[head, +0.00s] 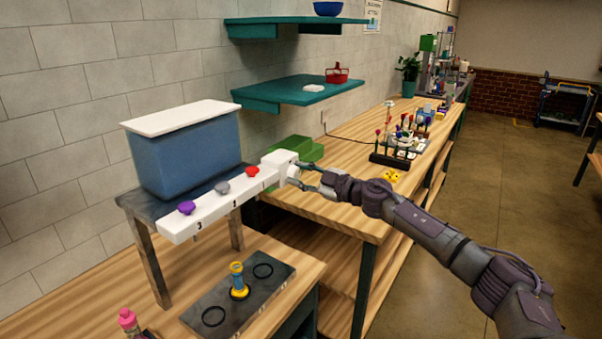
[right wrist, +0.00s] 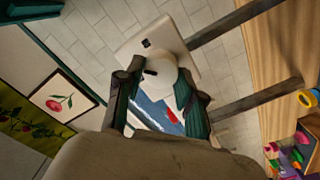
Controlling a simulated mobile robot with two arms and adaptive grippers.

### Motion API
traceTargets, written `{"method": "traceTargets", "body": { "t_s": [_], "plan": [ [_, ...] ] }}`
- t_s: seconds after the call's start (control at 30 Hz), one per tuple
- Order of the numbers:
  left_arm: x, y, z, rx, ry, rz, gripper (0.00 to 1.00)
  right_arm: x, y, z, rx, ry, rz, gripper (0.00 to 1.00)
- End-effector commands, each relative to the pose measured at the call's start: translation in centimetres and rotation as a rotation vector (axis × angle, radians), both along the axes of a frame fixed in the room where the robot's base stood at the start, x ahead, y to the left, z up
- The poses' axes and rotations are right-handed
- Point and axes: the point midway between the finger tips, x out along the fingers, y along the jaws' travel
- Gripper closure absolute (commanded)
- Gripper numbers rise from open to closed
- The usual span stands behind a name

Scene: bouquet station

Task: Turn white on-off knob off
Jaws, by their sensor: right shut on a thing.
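The white on-off knob (head: 292,172) sits on the right end of the long white panel (head: 215,208). In the right wrist view the knob (right wrist: 162,74) is a round white piece with a short black mark, in front of a white end plate (right wrist: 152,38). My right gripper (head: 304,176) reaches it from the right and is shut on it. In the right wrist view its fingers (right wrist: 160,100) stand on either side of the knob. My left gripper is not in view.
Purple (head: 187,207), grey (head: 222,187) and red (head: 252,171) knobs line the panel. A blue tank (head: 185,155) with a white lid stands behind it. A yellow-and-blue cylinder (head: 238,280) stands on a dark plate in front. A green box (head: 305,148) is behind the gripper.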

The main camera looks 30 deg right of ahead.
Motion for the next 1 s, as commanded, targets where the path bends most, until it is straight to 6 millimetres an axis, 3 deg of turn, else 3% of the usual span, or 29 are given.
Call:
{"method": "traceTargets", "body": {
  "t_s": [0.6, 1.0],
  "plan": [
    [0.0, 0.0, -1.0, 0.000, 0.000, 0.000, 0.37, -0.1, 0.1, -0.4, -0.529, -0.219, 0.002, 0.97],
    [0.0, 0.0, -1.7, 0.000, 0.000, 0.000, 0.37, -0.1, 0.2, -0.4, -0.741, -0.306, 0.002, 0.97]
  ]
}}
